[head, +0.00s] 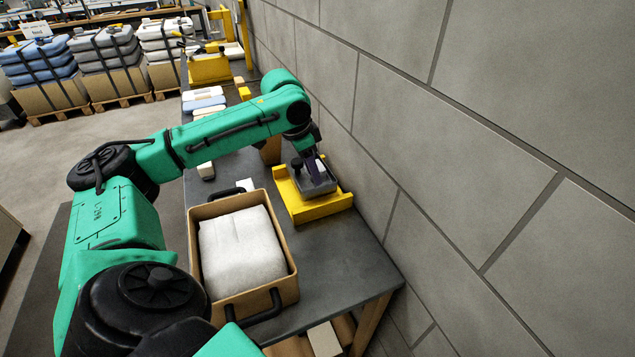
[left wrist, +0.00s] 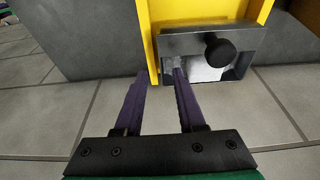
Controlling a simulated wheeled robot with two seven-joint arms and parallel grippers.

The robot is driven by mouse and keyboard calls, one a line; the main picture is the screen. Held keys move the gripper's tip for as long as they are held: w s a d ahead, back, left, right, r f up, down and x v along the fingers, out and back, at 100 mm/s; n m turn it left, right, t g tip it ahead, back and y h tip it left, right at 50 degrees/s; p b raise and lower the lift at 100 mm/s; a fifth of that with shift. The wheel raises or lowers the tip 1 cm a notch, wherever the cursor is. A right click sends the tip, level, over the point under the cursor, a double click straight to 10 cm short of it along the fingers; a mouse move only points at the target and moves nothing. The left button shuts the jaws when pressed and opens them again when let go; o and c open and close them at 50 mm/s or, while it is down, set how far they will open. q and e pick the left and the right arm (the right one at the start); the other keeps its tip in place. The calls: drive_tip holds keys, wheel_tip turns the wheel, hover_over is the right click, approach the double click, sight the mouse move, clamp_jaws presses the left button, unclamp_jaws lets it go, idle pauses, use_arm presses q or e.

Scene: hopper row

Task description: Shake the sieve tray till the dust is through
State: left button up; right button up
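The sieve tray (head: 318,184) is a small grey box with a dark round knob (head: 297,163). It sits in a yellow frame (head: 318,210) on the dark bench by the wall. My left gripper (head: 312,161) is over the tray, its fingers pointing down. In the left wrist view, the left gripper (left wrist: 160,72) has its two purple fingers apart. One side of the yellow frame (left wrist: 150,40) shows between the fingertips; I cannot tell if they touch it. The knob (left wrist: 218,50) is right of both fingers. Pale material (left wrist: 205,70) shows inside the tray (left wrist: 190,42). My right gripper is out of view.
A tan crate (head: 255,305) with a white block stands in front on the bench (head: 345,268). A grey block wall (head: 430,150) closes off the right side. Farther back are white and blue items (head: 204,97) and another yellow fixture (head: 208,70).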

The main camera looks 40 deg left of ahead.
use_arm(q)
drive_tip(key=x, duration=0.5)
drive_tip(key=shift+w+f, duration=0.15)
drive_tip(key=shift+f, duration=0.15)
clamp_jaws()
drive_tip(key=shift+d, duration=0.1)
idle(2.5)
